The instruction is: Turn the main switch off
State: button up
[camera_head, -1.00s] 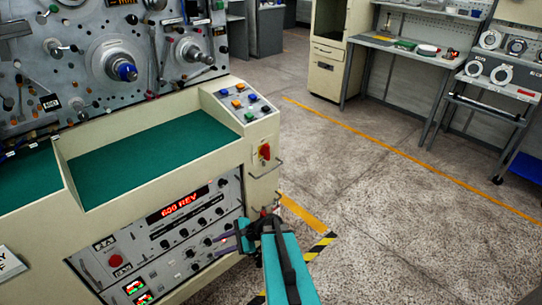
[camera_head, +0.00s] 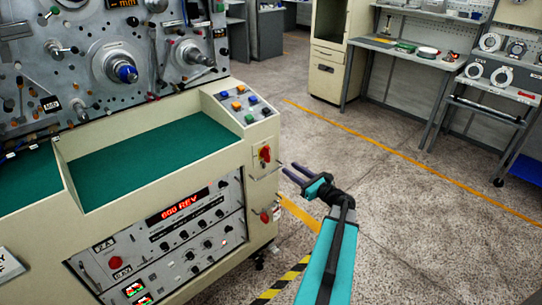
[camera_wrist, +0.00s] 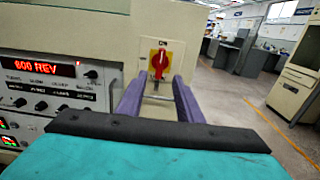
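The main switch (camera_head: 265,153) is a red rotary handle on a yellow plate, on the cream end face of the winding machine. In the wrist view the red handle (camera_wrist: 159,62) stands roughly upright, ahead of and between my fingertips. My gripper (camera_head: 289,168) is to the right of the switch and a little lower, apart from it. Its purple fingers point toward the machine. In the wrist view my gripper (camera_wrist: 157,88) is open, with nothing between the fingers.
A metal bar handle (camera_head: 267,172) sticks out just below the switch, near my fingers. A red knob (camera_head: 264,216) sits lower on the machine. Open floor (camera_head: 390,200) lies to the right.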

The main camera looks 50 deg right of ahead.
aim_at(269, 154)
jog(key=shift+d, duration=0.1)
dwell(0.3)
jog(key=shift+w+d+p, duration=0.15)
jog(key=shift+w+p, duration=0.4)
jog(key=shift+w, duration=1.75)
jog(key=shift+w+d+p, duration=0.2)
jog(key=shift+w+p, duration=0.4)
jog(key=shift+w, duration=1.65)
jog(key=shift+w+d+p, duration=0.15)
jog(key=shift+w+p, duration=0.4)
jog(key=shift+w, duration=1.75)
jog(key=shift+c, duration=0.2)
grip_shut()
